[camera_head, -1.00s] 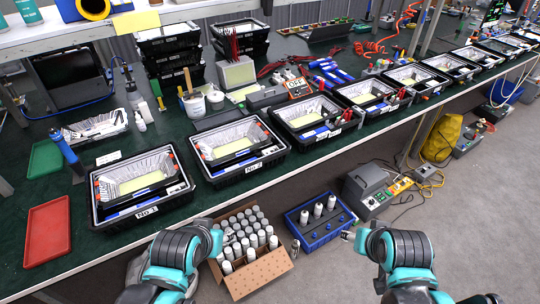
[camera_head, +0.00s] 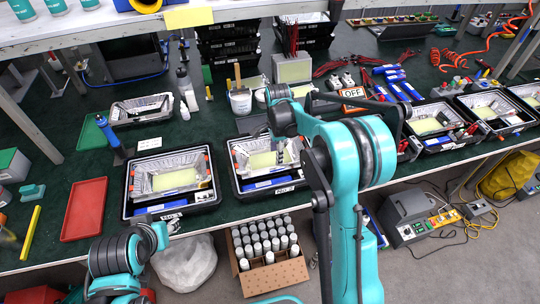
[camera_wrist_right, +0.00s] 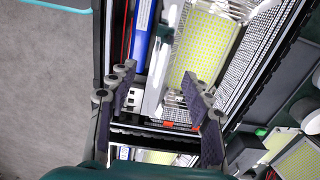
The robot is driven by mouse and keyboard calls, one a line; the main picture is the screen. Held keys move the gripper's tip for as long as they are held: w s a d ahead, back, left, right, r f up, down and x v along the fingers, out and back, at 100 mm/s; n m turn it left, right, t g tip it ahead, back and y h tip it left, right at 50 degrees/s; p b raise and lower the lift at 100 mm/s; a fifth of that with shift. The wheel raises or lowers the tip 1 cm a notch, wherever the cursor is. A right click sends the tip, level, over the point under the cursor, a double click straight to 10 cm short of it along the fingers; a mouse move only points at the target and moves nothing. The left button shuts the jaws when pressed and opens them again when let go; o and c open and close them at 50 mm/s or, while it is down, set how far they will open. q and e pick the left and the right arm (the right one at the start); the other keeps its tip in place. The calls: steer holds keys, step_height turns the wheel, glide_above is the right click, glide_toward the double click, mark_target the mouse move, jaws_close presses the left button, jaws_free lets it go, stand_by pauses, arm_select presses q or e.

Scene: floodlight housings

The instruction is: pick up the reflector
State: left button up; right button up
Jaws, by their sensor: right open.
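A loose silver reflector (camera_head: 140,110) lies on the green table at the back left. Another silver reflector (camera_head: 170,174) sits inside the black No 1 housing (camera_head: 130,212), around a pale yellow LED panel. A third is in the No 2 housing (camera_head: 243,192), partly hidden by my arm; its ribbed silver wall (camera_wrist_right: 180,50) shows in the right wrist view. My right gripper (camera_wrist_right: 162,92) is open and empty above that housing, its two dark pads apart; in the head view its fingers are hard to make out. My left gripper (camera_head: 158,236) is low at the table's front edge, its jaws unclear.
A red tray (camera_head: 84,210) and a blue-handled tool (camera_head: 110,135) are to the left. A white bucket (camera_head: 240,101) stands behind the No 2 housing. More housings line the table to the right. A carton of cylinders (camera_head: 272,275) is on the floor.

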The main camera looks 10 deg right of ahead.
step_height(320, 180, down, 8)
steer(key=b, duration=0.3)
steer(key=shift+w+d+r, duration=0.15)
steer(key=shift+r, duration=0.1)
steer(key=shift+c, duration=0.6)
jaws_close()
